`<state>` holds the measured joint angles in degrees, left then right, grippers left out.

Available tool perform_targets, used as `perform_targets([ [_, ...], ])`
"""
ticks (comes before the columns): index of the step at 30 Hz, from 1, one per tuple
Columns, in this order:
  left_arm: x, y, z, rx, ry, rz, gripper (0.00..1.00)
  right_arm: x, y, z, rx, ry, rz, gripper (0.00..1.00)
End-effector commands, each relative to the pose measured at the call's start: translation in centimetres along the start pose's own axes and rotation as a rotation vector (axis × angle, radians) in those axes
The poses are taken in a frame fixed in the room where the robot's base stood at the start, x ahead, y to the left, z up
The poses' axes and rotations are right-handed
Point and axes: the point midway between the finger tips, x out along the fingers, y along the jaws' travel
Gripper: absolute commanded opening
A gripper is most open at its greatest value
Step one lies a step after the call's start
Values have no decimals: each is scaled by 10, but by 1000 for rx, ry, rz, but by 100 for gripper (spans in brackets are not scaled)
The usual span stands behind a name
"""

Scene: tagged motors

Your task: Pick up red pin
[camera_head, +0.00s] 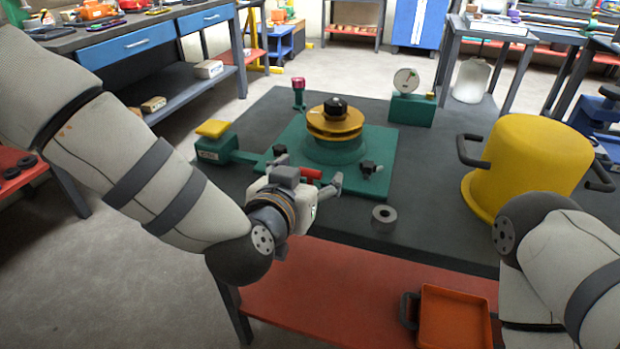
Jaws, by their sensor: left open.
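A short red pin (311,174) shows at the front edge of the green base plate (376,150), partly hidden by my left gripper. My left gripper (309,167) is open, with its fingers spread to either side of the red pin. I cannot tell whether the fingers touch it. A green fixture with a yellow disc (336,122) and a black knob stands on the plate. A dark red knobbed piece (298,88) stands upright behind the plate. My right arm shows at the lower right, but its gripper is out of view.
On the dark table (430,190) are a yellow pot (535,160) with dark handles, a dial gauge on a green block (410,108), a green block with a yellow pad (213,130) and a grey ring (384,218). An orange tray (455,318) sits on the red lower shelf.

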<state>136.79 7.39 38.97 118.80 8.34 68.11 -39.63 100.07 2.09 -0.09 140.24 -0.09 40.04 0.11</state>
Motion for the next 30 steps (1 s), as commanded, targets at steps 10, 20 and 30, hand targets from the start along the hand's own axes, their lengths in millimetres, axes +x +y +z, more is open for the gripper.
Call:
perform_targets([
  [10, 16, 0, 1, 1, -1, 0, 67, 4, 0, 2, -1, -9, 1, 40],
  [20, 16, 0, 1, 1, -1, 0, 16, 4, 0, 2, -1, -9, 1, 40],
  [30, 10, 0, -18, 3, 6, 0, 16, -2, 0, -1, -1, 6, 0, 40],
])
